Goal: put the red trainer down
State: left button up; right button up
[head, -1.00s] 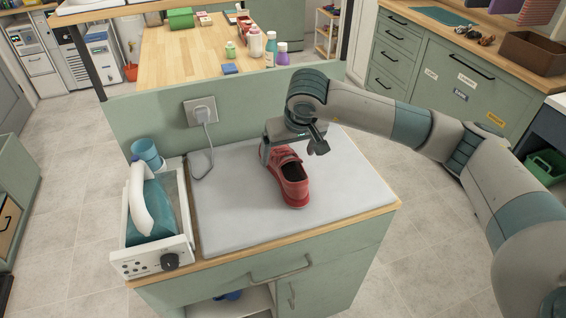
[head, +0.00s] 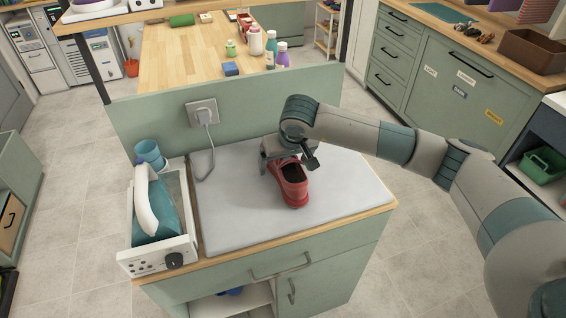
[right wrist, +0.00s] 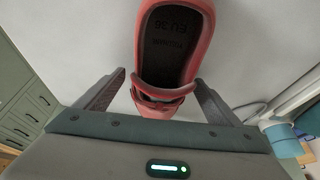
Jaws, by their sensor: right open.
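The red trainer (head: 293,188) rests on the light grey pad (head: 235,213) on the counter, upright, with its dark opening facing up. In the right wrist view the trainer (right wrist: 171,45) shows its insole and fills the upper middle. My right gripper (head: 288,161) is at the far end of the trainer, low over the pad. In the right wrist view its two fingers (right wrist: 158,88) are spread, one on each side of the trainer, with gaps visible. My left gripper is out of view.
A green panel with a plugged socket (head: 201,112) rises behind the counter. The pad is clear left and right of the trainer.

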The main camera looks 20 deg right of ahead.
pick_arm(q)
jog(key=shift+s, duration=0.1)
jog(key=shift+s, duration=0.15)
pick_arm(e)
jog(key=c, duration=1.4)
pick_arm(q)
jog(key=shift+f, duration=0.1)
pick_arm(e)
jog(key=shift+r, duration=0.1)
